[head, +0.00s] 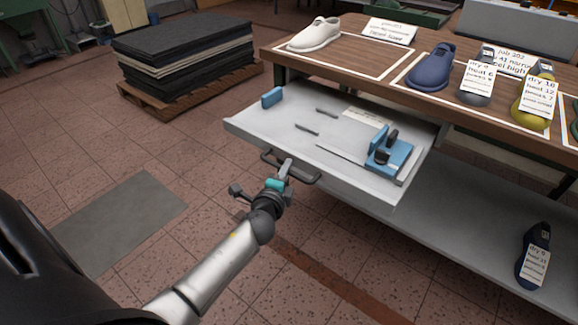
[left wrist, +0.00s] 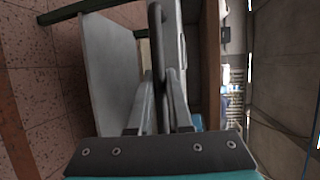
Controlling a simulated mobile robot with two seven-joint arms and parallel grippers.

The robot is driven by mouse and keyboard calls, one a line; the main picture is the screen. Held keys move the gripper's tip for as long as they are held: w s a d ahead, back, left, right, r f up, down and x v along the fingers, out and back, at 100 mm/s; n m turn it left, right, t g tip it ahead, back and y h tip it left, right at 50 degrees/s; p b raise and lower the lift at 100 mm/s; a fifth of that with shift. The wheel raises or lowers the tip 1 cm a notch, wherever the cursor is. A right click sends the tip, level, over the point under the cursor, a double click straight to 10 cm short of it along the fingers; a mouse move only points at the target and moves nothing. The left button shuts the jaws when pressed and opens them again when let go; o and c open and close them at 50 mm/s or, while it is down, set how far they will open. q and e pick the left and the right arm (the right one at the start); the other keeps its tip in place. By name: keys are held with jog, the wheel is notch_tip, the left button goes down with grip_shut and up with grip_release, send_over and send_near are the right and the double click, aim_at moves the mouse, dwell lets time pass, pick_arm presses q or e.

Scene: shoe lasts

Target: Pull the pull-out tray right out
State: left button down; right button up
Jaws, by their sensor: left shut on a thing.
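The pull-out tray (head: 270,119) is light grey and stands out from under the wooden table top in the head view. Its dark bar handle (head: 305,179) is on the front face. My left gripper (head: 287,170) is shut on the handle. In the left wrist view the two fingers of my left gripper (left wrist: 158,105) close around the dark handle (left wrist: 156,60), with the grey tray front (left wrist: 110,70) beside it. On the tray lie a blue block (head: 271,97), a blue device (head: 390,156), thin dark tools and a paper label. My right gripper is not in view.
The wooden table (head: 375,72) carries several shoe lasts with labels. A grey lower shelf (head: 470,235) holds a dark blue last (head: 534,256). A pallet with stacked dark sheets (head: 185,50) stands at the back left. The tiled floor in front of the tray is clear around a grey mat (head: 120,225).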

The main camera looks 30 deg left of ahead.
pick_arm(q)
jog(key=shift+s, duration=0.35)
jog(key=c, duration=0.8)
grip_release()
jog(key=shift+c, duration=0.2)
